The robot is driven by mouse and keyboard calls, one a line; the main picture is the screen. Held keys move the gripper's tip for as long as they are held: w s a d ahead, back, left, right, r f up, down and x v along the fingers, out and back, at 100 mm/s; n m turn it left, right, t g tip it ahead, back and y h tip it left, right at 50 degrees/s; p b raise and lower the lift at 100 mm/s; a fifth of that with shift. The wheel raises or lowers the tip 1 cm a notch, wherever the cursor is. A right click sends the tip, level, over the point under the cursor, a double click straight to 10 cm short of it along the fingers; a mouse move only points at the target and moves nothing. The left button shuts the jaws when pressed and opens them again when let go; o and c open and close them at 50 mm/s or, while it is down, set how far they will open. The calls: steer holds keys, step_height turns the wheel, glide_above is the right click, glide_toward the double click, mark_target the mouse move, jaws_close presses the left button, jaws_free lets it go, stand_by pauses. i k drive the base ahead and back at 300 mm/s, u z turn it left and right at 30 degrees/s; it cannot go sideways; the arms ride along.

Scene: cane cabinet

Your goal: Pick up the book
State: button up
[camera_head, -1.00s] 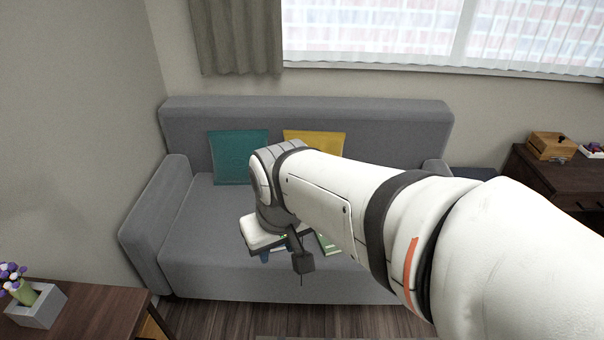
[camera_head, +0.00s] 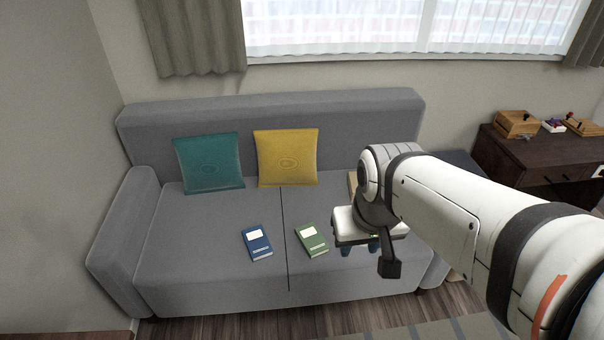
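Two books lie flat on the seat of the grey sofa (camera_head: 200,262), apart from each other. The blue book (camera_head: 257,243) is left of the seam and the green book (camera_head: 311,240) is just right of it. Each has a pale label on its cover. My gripper (camera_head: 360,247) is over the right part of the seat, to the right of the green book in the picture. Its fingers point down and are mostly hidden under the wrist, so I cannot tell how far apart they are. Both books are clear of it.
A teal cushion (camera_head: 208,163) and a yellow cushion (camera_head: 286,157) lean on the sofa back. A dark wooden desk (camera_head: 550,160) at the right holds a wooden box (camera_head: 516,124). My arm covers the sofa's right end.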

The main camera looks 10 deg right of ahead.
mark_target(315, 244)
steer(key=u, duration=0.05)
steer(key=i, duration=1)
steer(key=z, duration=0.05)
